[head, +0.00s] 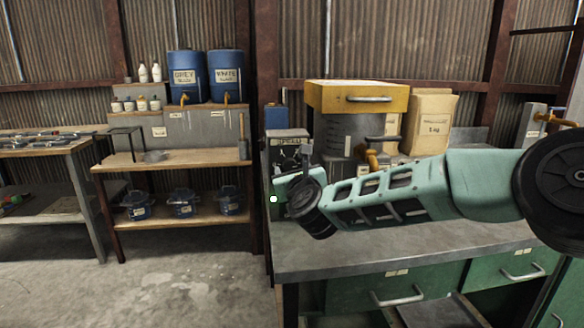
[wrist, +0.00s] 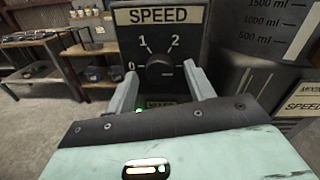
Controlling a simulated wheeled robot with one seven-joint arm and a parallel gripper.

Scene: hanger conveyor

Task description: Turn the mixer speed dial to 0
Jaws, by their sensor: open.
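The mixer speed dial (wrist: 159,70) is a dark round knob on a black panel under a SPEED sign (wrist: 158,16). The marks 0, 1 and 2 show around it; the right side of the scale is partly behind a finger. I cannot tell which mark the knob points to. My gripper (wrist: 161,76) is open, with one grey finger on each side of the dial; contact is not clear. In the head view, the SPEED panel (head: 289,136) stands at the left end of the bench, and my gripper (head: 297,188) is in front of it, hiding its lower part.
A grey mixing vessel (wrist: 262,50) with volume marks stands right of the panel. The green-drawered bench (head: 420,262) has a clear front top. A yellow box (head: 356,97) and paper bags (head: 430,123) are behind my arm. A wooden shelf (head: 180,160) stands left, past open floor.

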